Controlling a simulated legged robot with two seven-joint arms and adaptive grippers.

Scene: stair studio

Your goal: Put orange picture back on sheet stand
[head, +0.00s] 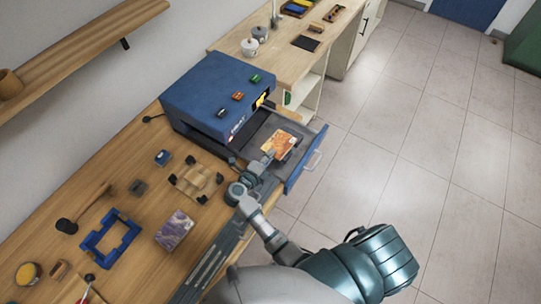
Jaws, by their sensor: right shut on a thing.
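The orange picture (280,144) is a small card with an orange and brown print. It is at the open drawer of the blue heat machine. My right gripper (268,154) is shut on its near left edge; whether the card touches the drawer floor I cannot tell. My right arm comes up from the bottom and covers part of the bench edge. I cannot clearly pick out the sheet stand; a dark slatted piece (208,268) lies along the bench's front edge, partly beside my arm. My left gripper is not in view.
The blue heat machine (215,88) stands at the back of the bench, its drawer (308,160) pulled out. A purple picture (174,231), a blue frame (111,236), a wooden piece with black corners (197,181) and a mallet (82,212) lie left. The floor at right is clear.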

